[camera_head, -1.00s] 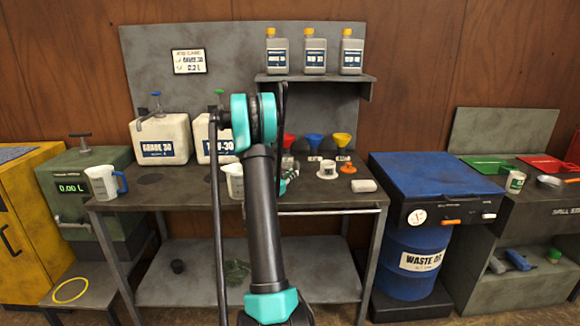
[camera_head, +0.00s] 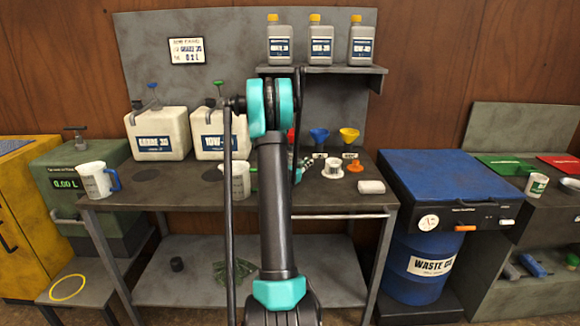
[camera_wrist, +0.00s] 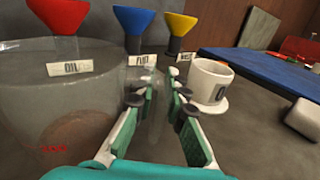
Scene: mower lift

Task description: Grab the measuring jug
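A pale jug with grey markings (camera_head: 240,180) stands on the workbench, partly hidden behind my arm in the head view. A large see-through vessel with red lettering (camera_wrist: 60,105) fills the left of the wrist view, close beside the left finger; it appears to be this jug. Another whitish jug with a blue handle (camera_head: 95,180) stands at the bench's left end. My gripper (camera_wrist: 158,98) is open, its fingers low over the bench. A faint translucent strip shows between the fingers; I cannot tell whether it is part of the vessel. My arm mostly hides the gripper in the head view.
Red, blue (camera_wrist: 133,25) and yellow (camera_wrist: 180,30) funnels stand behind the gripper. A white cup on a saucer (camera_wrist: 210,82) stands close to the right finger. Two white canisters (camera_head: 158,135) stand at the back left. The blue waste-oil drum (camera_head: 420,265) is right of the bench.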

